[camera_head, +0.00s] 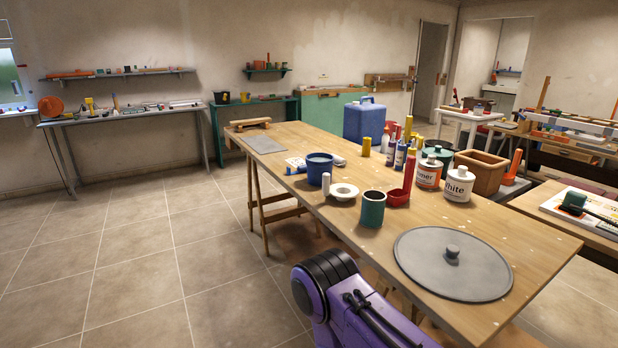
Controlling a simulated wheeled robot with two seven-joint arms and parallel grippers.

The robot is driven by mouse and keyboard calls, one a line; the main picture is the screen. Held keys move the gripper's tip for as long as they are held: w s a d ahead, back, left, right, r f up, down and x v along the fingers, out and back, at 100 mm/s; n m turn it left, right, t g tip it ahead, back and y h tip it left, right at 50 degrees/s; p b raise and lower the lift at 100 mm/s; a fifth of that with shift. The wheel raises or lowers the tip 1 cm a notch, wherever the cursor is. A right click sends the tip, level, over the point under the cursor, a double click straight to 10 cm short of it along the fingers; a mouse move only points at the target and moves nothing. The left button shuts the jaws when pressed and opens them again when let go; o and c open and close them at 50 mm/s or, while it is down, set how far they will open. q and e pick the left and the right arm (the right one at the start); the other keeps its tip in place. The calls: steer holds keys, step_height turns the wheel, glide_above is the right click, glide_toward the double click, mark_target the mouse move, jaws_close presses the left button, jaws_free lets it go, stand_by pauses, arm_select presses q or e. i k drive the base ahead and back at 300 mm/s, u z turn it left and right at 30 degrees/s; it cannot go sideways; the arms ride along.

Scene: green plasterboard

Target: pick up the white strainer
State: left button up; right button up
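A low white round piece (343,191) with a dark centre lies on the long wooden table (480,225). It looks like the white strainer, but it is too small to be sure. A small white upright cylinder (325,184) and a blue pot (319,168) stand at its left. A green cup (372,208) stands in front of it to the right. Neither of my grippers is in view. Only a purple link of one of my arms shows at the bottom, in front of the table.
A large grey round lid (453,264) lies at the near right of the table. A red scoop (399,195), white labelled cans (459,184), a brown box (480,171) and a blue canister (364,123) stand behind. The tiled floor at left is clear.

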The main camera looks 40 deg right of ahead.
mark_target(342, 192)
steer(key=i, duration=0.8)
steer(key=z, duration=2.35)
